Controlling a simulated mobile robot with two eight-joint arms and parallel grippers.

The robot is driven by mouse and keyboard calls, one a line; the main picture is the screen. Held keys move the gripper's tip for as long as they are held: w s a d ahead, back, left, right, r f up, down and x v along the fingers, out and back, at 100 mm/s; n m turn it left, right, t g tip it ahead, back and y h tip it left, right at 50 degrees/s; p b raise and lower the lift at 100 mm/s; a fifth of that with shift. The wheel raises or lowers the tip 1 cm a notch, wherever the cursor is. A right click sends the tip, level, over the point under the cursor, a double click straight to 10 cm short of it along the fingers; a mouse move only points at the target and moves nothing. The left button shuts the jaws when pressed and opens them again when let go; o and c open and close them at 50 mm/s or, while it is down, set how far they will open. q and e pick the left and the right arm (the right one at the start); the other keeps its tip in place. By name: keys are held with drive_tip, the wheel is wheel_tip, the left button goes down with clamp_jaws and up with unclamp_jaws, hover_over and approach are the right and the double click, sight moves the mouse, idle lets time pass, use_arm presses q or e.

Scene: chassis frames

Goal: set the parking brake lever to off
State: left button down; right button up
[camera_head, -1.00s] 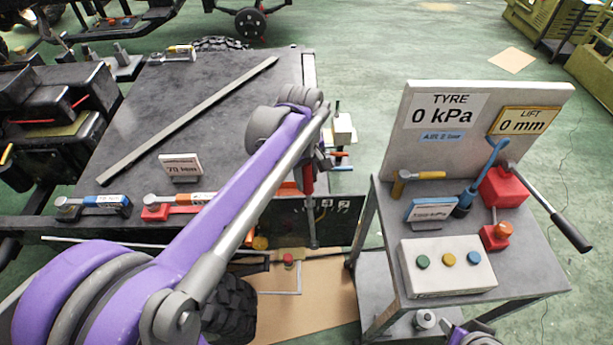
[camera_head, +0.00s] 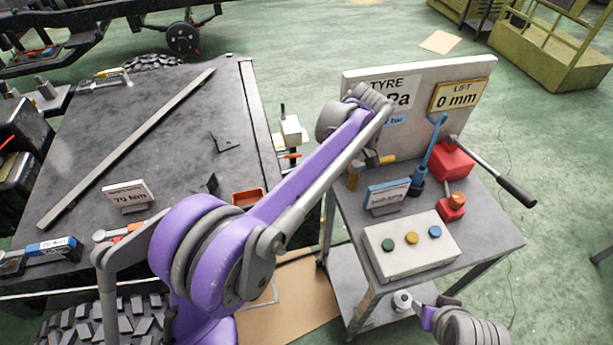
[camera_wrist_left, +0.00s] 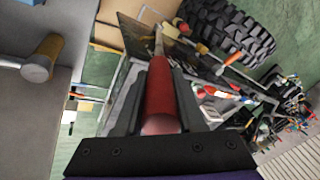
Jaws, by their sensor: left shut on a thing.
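In the left wrist view, a red lever handle (camera_wrist_left: 160,100) lies between the two dark fingers of my left gripper (camera_wrist_left: 160,72), which is shut on it. A thin metal shaft runs from its far end toward a dark panel (camera_wrist_left: 136,36); I cannot tell where the shaft joins. In the head view my left arm hides the lever, the panel and my left fingers. The left wrist is near the cart's left side. My right gripper (camera_head: 441,308) shows only partly at the bottom edge, below the cart; its jaw state is unclear.
The grey cart (camera_head: 490,215) bears a hammer (camera_head: 385,159), a button box (camera_head: 408,262) and a red pump (camera_head: 452,160) with a long lever. A grey bench (camera_head: 75,150) stands left. A tyre (camera_wrist_left: 230,35) shows near the panel in the wrist view.

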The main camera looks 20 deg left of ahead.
use_arm(q)
drive_tip(key=shift+d+f, duration=0.1)
drive_tip(key=c, duration=0.8)
unclamp_jaws()
drive_tip(key=shift+w+d, duration=0.1)
drive_tip(key=shift+o, duration=1.4)
drive_tip(key=shift+w+d, duration=0.15)
drive_tip(key=p+v, duration=0.1)
drive_tip(key=v, duration=0.9)
drive_tip(key=shift+r, duration=0.4)
